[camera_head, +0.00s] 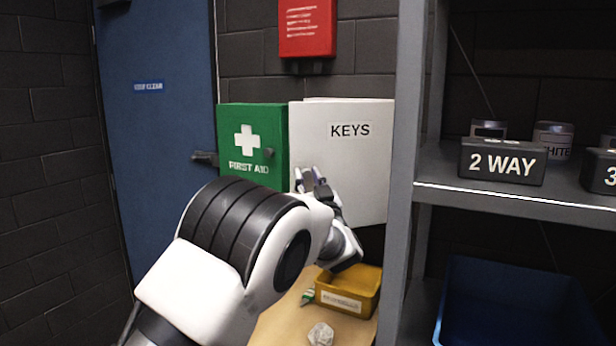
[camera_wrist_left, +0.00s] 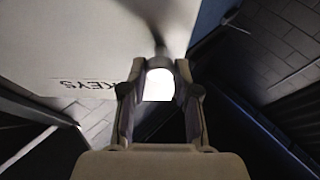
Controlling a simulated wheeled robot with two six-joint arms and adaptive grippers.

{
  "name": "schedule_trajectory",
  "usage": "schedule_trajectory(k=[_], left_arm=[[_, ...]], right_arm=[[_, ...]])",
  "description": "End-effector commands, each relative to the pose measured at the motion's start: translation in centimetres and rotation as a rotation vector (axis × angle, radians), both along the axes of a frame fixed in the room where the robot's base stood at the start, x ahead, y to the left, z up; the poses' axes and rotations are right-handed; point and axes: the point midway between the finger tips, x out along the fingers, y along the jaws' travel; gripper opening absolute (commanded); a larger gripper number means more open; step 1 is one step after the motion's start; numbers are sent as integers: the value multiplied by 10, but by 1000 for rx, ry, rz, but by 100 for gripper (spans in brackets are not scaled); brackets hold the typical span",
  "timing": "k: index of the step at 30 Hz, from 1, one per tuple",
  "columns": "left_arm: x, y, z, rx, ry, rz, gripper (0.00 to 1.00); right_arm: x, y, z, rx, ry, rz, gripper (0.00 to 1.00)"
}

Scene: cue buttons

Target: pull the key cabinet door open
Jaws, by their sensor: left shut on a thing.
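The white key cabinet (camera_head: 360,165), its door marked KEYS, hangs on the dark brick wall right of the green first aid box. My left gripper (camera_head: 309,180) reaches up to the left side of the door. Its fingers hide the spot that they grip in the head view. In the left wrist view the fingers (camera_wrist_left: 160,95) are shut on a bright, pale knob (camera_wrist_left: 160,82) in front of the door face (camera_wrist_left: 85,40). I cannot clearly tell whether the door stands slightly ajar. My right gripper is not in view.
The first aid box (camera_head: 252,130) is close on the left, beside a blue door (camera_head: 160,80). A grey shelf unit (camera_head: 405,150) stands close on the right. Below are a yellow bin (camera_head: 365,285) and a clear faceted piece (camera_head: 320,334) on a wooden top (camera_head: 280,325).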

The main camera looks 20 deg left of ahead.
Motion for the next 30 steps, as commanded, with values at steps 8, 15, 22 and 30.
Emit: schedule_trajectory(k=[8, 15, 22, 30], left_arm=[[1, 0, -2, 0, 3, 41, 0], [1, 0, -2, -2, 3, 41, 0], [1, 0, -2, -1, 2, 41, 55], [1, 0, 5, -1, -3, 40, 55]], right_arm=[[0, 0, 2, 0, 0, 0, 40], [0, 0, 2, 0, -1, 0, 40], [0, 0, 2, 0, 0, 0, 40], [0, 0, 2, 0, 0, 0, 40]])
